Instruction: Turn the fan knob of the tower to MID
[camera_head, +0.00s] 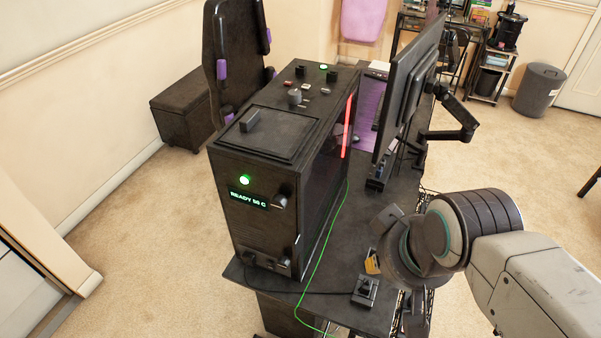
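The black computer tower (262,222) stands on the dark desk. Its front has a lit green button (244,180), a display (248,199) reading "READY 50 C" and a dark knob with a light tip (281,201). A grey knob (295,97) stands on the top panel among small switches. No label is readable, so I cannot tell which is the fan knob or its setting. My gripper (385,240) is right of the tower, over the desk's right side and apart from the tower. My wrist hides most of its fingers.
A monitor on an arm (408,88) stands at the desk's back right. A green cable (322,250) runs down beside the tower to the desk edge. A small black switch box (364,291) sits at the front.

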